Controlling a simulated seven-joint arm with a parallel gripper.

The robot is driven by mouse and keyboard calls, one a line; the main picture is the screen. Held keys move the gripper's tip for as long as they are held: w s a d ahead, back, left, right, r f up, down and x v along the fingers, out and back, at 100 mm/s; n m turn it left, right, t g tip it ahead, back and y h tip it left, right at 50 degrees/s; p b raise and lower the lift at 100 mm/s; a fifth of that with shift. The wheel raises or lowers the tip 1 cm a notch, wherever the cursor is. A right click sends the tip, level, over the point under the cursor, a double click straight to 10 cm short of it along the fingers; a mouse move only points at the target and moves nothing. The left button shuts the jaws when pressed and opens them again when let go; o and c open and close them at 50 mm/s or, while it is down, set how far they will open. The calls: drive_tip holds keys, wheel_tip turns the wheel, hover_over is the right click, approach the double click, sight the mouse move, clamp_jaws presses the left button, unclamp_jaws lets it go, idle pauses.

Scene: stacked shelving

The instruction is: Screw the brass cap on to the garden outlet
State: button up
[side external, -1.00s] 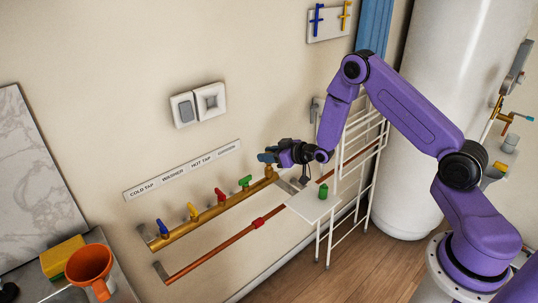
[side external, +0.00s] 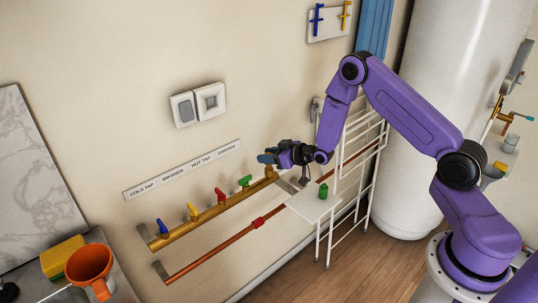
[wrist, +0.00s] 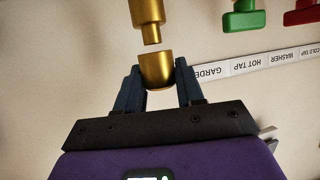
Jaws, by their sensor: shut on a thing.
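My gripper (wrist: 160,85) is shut on the brass cap (wrist: 157,72), a short gold cup between its blue fingertips in the wrist view. The garden outlet (wrist: 147,14) is a stepped brass stub with a narrower end, just above the cap in that view. A thin gap shows between the two, and the cap sits slightly right of the outlet's line. In the side external view my gripper (side external: 266,158) is at the right end of the brass pipe (side external: 208,215). The cap is too small to make out there.
Green (side external: 245,181), red (side external: 220,194), yellow and blue tap handles stand along the brass pipe. A label strip (side external: 182,170) is on the wall above. A white shelf (side external: 305,207) with a small green object (side external: 323,191) is below my gripper, beside a white rack (side external: 347,190).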

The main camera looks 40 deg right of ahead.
drive_tip(key=shift+f, duration=0.85)
drive_tip(key=o, duration=1.1)
drive_tip(key=shift+s, duration=0.15)
drive_tip(key=v, duration=1.7)
drive_tip(key=shift+r, duration=0.15)
drive_tip(key=shift+c, duration=0.3)
